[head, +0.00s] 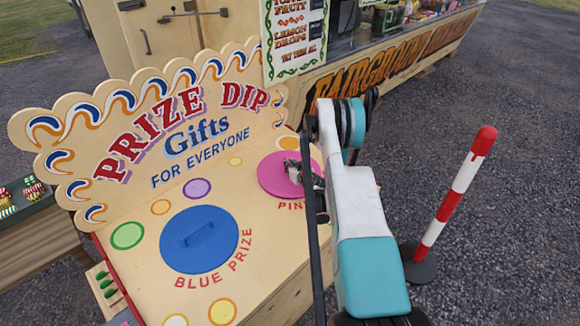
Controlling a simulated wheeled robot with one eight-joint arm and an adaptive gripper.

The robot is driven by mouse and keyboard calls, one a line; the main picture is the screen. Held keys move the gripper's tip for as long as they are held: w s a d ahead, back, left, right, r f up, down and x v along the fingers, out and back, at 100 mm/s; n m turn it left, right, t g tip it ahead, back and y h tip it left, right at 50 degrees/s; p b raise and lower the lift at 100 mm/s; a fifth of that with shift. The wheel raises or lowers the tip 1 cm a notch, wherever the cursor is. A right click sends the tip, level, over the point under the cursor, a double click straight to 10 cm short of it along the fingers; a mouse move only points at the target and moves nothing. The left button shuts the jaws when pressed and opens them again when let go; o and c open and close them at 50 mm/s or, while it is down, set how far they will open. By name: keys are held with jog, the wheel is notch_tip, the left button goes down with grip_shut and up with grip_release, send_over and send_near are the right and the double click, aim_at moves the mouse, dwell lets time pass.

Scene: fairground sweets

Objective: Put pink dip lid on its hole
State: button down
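The pink dip lid (272,175) is a flat pink disc at the right of the cream prize dip counter (270,262), above red lettering that begins "PIN". My arm hides its right side. No open hole shows around it, and I cannot tell whether it lies flush on its hole or slightly above. My gripper (294,171) is over the right half of the lid, at or close to its handle. The fingers are small and partly hidden by my arm, so I cannot tell whether they are shut on the handle.
A blue lid (214,256) with a raised handle lies at the counter's left. A scalloped "PRIZE DIP" sign (128,147) stands along the back. A red-and-white post (455,200) stands on gravel at the right. A sweets stall (410,60) is behind.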

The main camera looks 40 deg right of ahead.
jog(key=c, duration=1.6)
grip_release()
jog(key=shift+o, duration=0.2)
jog(key=shift+r, duration=0.1)
notch_tip(320, 180, up, 10)
jog(key=shift+f, duration=0.1)
